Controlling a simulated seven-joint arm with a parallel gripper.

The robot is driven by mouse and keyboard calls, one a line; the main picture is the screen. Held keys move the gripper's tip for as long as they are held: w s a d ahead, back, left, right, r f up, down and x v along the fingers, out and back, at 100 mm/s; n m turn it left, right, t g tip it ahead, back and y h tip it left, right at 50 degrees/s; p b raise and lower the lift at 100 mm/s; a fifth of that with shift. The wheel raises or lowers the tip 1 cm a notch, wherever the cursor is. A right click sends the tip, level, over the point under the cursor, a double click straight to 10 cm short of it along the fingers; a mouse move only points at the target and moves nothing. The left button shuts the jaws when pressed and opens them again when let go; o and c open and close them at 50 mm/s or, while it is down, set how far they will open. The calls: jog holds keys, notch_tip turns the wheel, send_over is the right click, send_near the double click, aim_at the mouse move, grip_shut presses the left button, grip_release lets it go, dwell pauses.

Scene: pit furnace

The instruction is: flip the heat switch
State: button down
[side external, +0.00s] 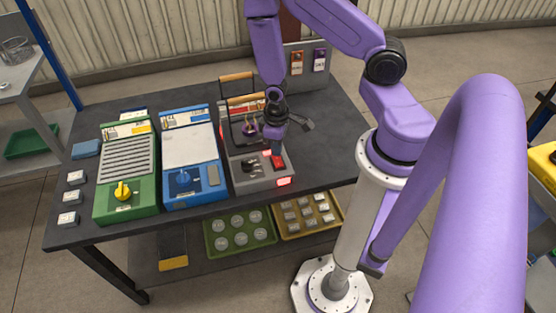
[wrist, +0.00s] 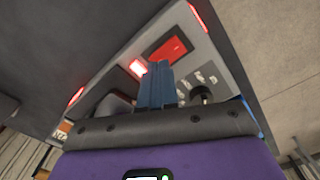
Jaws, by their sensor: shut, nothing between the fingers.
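The grey furnace unit (side external: 247,183) stands at the right of the row on the dark table. A red rocker switch (side external: 278,162) sits on its front panel; in the wrist view the red switch (wrist: 168,50) lies just beyond my fingertips. My gripper (side external: 276,149) points down over the panel by the switch. In the wrist view its blue fingers (wrist: 157,68) are shut together and empty. I cannot tell whether the fingertips touch the switch. A red light glows on the front edge (side external: 284,181), and a lit red lamp (wrist: 137,67) sits beside the switch.
Wooden-handled frames (side external: 236,77) rise behind the panel, close to my gripper. A blue unit (side external: 190,195) and a green unit (side external: 125,208) with a yellow knob stand to the left. A black knob (wrist: 201,93) is near the switch. The table's right side is mostly clear.

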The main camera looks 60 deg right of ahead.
aim_at(276, 158)
jog(key=shift+f, duration=0.85)
dwell(0.5)
jog(key=shift+r, duration=3.5)
jog(key=shift+a, duration=0.1)
jog(key=s+a+r+n, duration=0.45)
jog(key=a+r, duration=0.35)
jog(key=r, duration=0.3)
jog(key=s+a+r+n, duration=0.1)
jog(key=s+r+n, duration=0.4)
jog(key=s+r, duration=0.4)
jog(key=shift+s+r, duration=0.4)
jog(key=shift+r, duration=0.1)
